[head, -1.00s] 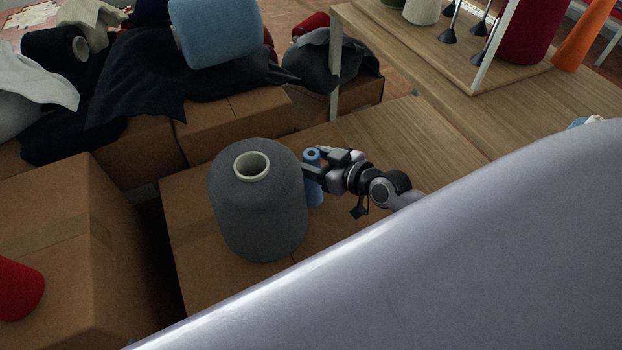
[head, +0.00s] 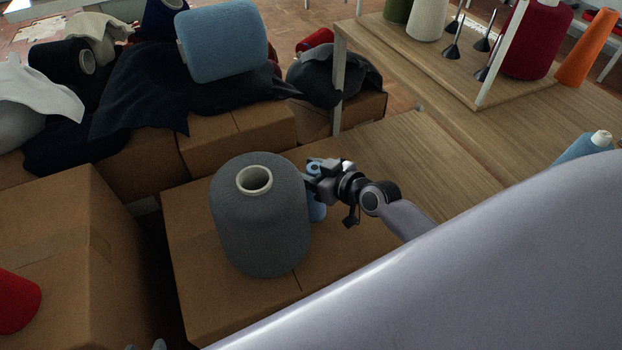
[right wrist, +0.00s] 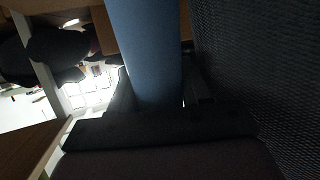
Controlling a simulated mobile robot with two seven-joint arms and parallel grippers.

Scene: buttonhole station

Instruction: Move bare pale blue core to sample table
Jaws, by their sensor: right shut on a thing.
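The bare pale blue core (head: 317,212) is a slim upright tube standing at the right side of a big grey yarn cone (head: 262,222) on a cardboard box. My right gripper (head: 316,172) is shut around its upper part, with the core's top showing between the fingers. In the right wrist view the core (right wrist: 145,50) runs up between the dark fingers. The grey cone's ribbed side fills the right of that view, very close to the fingers. I cannot tell whether the core's foot touches the box.
A wooden table (head: 425,150) stands to the right, with a raised shelf holding cones and dark spindles. A blue cone (head: 585,148) is at its right. Boxes with dark cloth and a blue cone (head: 222,42) lie behind. A box with a red cone (head: 18,300) is at left.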

